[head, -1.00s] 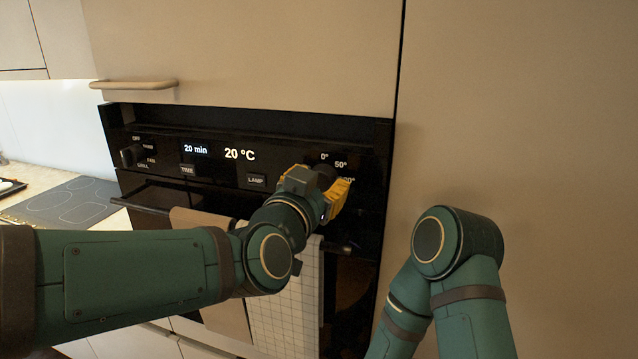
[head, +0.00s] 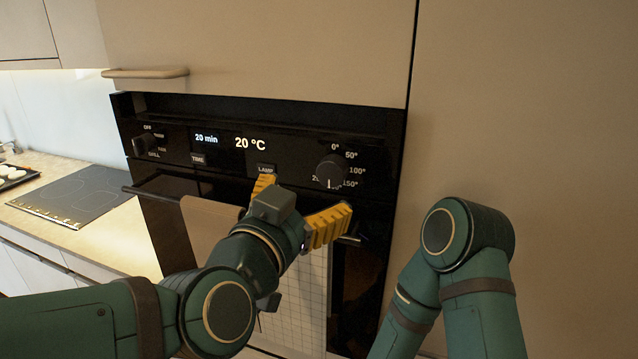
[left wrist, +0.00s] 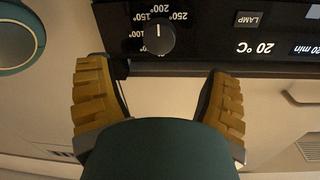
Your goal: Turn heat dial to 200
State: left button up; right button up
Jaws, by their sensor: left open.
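The heat dial (head: 331,170) is a round black knob at the right of the black oven panel. In the head view its white mark points down, close to the partly hidden 200 label. In the left wrist view the dial (left wrist: 157,38) has its mark pointing up towards 200°. My left gripper (head: 305,193) has yellow ribbed fingers spread wide and empty, apart from the dial, below and in front of it. Its fingers also show in the left wrist view (left wrist: 158,72). My right gripper is out of view.
The oven display (head: 250,143) reads 20 °C and 20 min. A LAMP button (head: 266,170) and a left mode knob (head: 143,146) are on the panel. Towels hang from the oven handle (head: 160,193) below. A cooktop (head: 80,193) is at the left.

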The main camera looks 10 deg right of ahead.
pick_arm(q)
jog(key=v, duration=0.3)
dwell(0.4)
jog(key=w+a+f+n+g+y+b, duration=0.1)
jog(key=w+a+f+n+g+y, duration=0.15)
jog(key=f, duration=0.75)
jog(key=w+a+f+n+g+y, duration=0.1)
jog(key=w+a+f, duration=0.2)
jog(key=f, duration=0.7)
jog(key=w+a+f+n+g+y+b, duration=0.1)
jog(key=w+a+f+n+g+y, duration=0.1)
jog(key=f, duration=0.8)
jog(key=s+a+f+n+g, duration=0.2)
jog(key=s+a+f, duration=0.1)
jog(key=f, duration=0.6)
jog(key=s+a+f+n+g+y, duration=0.1)
jog(key=s+a+f+n+g, duration=0.1)
jog(key=s+f, duration=0.3)
jog(key=s+a+f+n+g+b, duration=0.1)
jog(key=s+a+f+n+g, duration=0.1)
jog(key=f, duration=1.1)
jog(key=s+a+g, duration=0.1)
jog(key=s+a, duration=0.1)
jog(key=shift+s+a, duration=0.2)
jog(key=shift+a, duration=0.15)
jog(key=shift+r, duration=0.1)
